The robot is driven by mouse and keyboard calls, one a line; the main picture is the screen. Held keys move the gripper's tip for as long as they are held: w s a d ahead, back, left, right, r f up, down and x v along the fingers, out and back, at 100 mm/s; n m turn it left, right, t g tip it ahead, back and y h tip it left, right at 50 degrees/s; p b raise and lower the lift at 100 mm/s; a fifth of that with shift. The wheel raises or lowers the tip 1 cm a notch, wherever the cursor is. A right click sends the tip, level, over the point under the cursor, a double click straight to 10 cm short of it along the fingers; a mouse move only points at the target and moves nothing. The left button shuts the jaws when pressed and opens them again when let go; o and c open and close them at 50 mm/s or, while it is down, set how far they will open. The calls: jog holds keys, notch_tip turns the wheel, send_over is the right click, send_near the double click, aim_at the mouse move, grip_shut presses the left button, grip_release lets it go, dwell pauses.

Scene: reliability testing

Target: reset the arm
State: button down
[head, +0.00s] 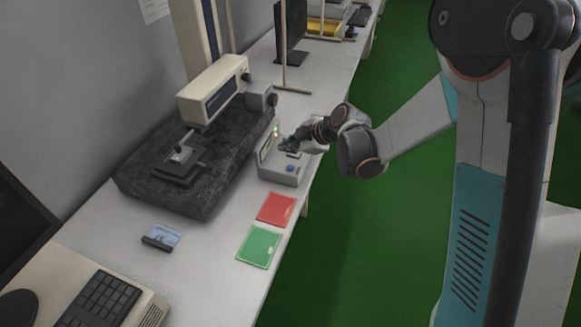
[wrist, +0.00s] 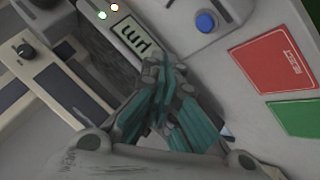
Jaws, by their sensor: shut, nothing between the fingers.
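My gripper (head: 287,144) is over the small grey control box (head: 272,173) near the table's right edge. In the wrist view my gripper (wrist: 160,78) shows its teal-padded fingers closed together, with nothing between them. The fingertips overlap the lower edge of the box's display (wrist: 130,37) in that view; I cannot tell whether they touch it. The box has a blue button (wrist: 205,21), also in the head view (head: 290,168), and lit green and orange lamps (wrist: 108,11). My arm reaches in from the right.
A measuring machine on a dark stone base (head: 205,190) stands left of the box. A red card (head: 276,209) and a green card (head: 259,247) lie in front. A small part on a holder (head: 162,237), a keyboard (head: 100,300) and a monitor (head: 20,225) are nearer. Green floor (head: 370,240) is open on the right.

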jog(key=shift+r, duration=0.1)
jog(key=s+d+r+m+t+h, duration=0.1)
jog(key=s+d+r+m+h, duration=0.2)
jog(key=s+d+r+m, duration=0.85)
jog(key=s+d+r+m+h, duration=0.1)
jog(key=s+d+m, duration=0.3)
jog(key=s, duration=0.5)
jog(key=s+d+r+m+h, duration=0.2)
jog(key=s+d+m+h, duration=0.1)
jog(key=s, duration=0.6)
jog(key=shift+s+d+r+m+t, duration=0.35)
jog(key=shift+d+m, duration=0.1)
jog(key=shift+d, duration=0.25)
jog(key=shift+f, duration=0.1)
